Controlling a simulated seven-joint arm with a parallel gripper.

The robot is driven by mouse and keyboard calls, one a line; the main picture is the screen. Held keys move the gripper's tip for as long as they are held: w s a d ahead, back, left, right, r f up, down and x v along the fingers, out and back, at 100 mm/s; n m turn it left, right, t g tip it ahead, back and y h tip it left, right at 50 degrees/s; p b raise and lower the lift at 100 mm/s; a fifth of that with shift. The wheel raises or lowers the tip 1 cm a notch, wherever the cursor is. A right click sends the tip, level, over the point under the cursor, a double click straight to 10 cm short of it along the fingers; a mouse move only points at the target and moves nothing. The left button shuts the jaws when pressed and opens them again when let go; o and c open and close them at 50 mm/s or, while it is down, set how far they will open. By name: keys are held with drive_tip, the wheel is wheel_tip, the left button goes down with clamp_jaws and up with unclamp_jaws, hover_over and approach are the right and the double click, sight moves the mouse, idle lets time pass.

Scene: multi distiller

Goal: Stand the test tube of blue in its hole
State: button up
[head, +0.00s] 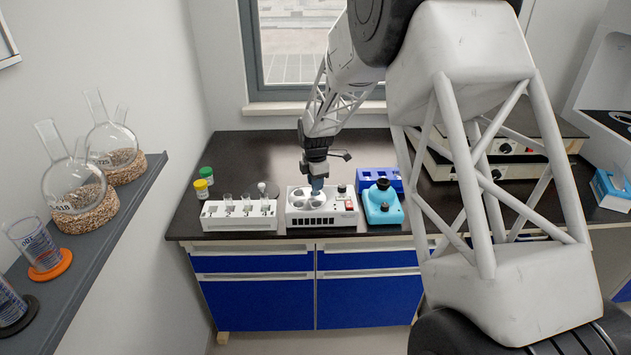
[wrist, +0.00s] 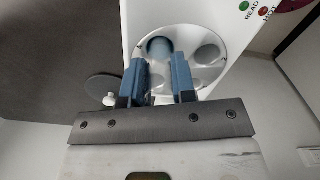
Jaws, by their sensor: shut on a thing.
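My gripper (head: 317,183) points down over the white heater block (head: 322,220) on the bench. In the wrist view, its two blue fingers (wrist: 158,70) stand a little apart, with the test tube of blue (wrist: 160,47) between their tips. The tube shows as a blue-grey round shape over one of the round holes in the block's top (wrist: 224,75). The fingers and the viewing angle hide its lower end, so I cannot tell whether it is inside the hole or just above it. The other visible holes look empty.
A white rack (head: 240,222) with several clear tubes stands left of the block. A teal device (head: 383,210) and a blue rack (head: 368,176) stand close on the right. Green-capped and yellow-capped jars (head: 202,187) are behind the rack.

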drive_tip(key=o, duration=1)
drive_tip(key=shift+r, duration=0.15)
drive_tip(key=shift+r, duration=3.4)
